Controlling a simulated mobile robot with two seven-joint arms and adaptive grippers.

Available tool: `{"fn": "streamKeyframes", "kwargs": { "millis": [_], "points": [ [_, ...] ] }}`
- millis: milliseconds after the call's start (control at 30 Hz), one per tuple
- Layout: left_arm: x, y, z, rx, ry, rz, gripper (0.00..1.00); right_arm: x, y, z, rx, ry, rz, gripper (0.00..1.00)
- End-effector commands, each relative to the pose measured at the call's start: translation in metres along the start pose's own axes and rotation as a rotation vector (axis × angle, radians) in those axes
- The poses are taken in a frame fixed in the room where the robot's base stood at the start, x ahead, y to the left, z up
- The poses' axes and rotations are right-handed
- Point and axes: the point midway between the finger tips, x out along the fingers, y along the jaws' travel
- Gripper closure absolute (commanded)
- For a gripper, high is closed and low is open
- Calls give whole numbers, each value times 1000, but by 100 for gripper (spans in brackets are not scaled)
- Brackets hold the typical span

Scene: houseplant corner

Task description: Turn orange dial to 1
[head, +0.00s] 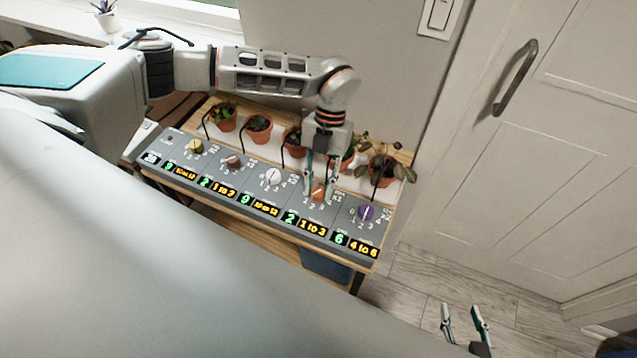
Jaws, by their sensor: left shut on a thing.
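The orange dial (318,195) sits on the sloped grey control panel (325,215), between the white and purple dials. My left gripper (321,186) reaches down from above with its fingers on both sides of the orange dial and is shut on it. The fingers partly hide the dial, so its pointer direction is hard to read. Below the dial, a display (291,217) shows a green 2 beside yellow text reading 1 to 3. My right gripper (464,316) is open and empty at the lower right, over the floor.
The panel also carries a yellow dial (195,146), a brown dial (233,162), a white dial (273,177) and a purple dial (366,213). Several potted plants, including one at the right (384,170), stand behind it. A white door (540,150) is at the right.

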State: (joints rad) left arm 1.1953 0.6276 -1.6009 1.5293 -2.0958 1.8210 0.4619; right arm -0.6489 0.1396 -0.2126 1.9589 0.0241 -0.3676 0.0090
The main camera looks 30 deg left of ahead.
Motion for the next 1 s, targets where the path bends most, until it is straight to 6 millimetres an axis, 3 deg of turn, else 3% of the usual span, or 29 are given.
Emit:
{"fn": "streamKeyframes", "kwargs": {
  "millis": [400, 900, 933, 1000],
  "points": [
    [-2, -1, 0, 148, -2, 61, 96, -2, 0, -3, 0, 1, 0, 60],
    [-1, -1, 0, 162, -2, 67, 96, -2, 1, -4, 0, 1, 2, 60],
    [-1, -1, 0, 161, -2, 67, 69, -2, 1, -4, 0, 1, 2, 60],
    [-1, -1, 0, 161, -2, 67, 58, -2, 1, -4, 0, 1, 2, 60]
  ]
}}
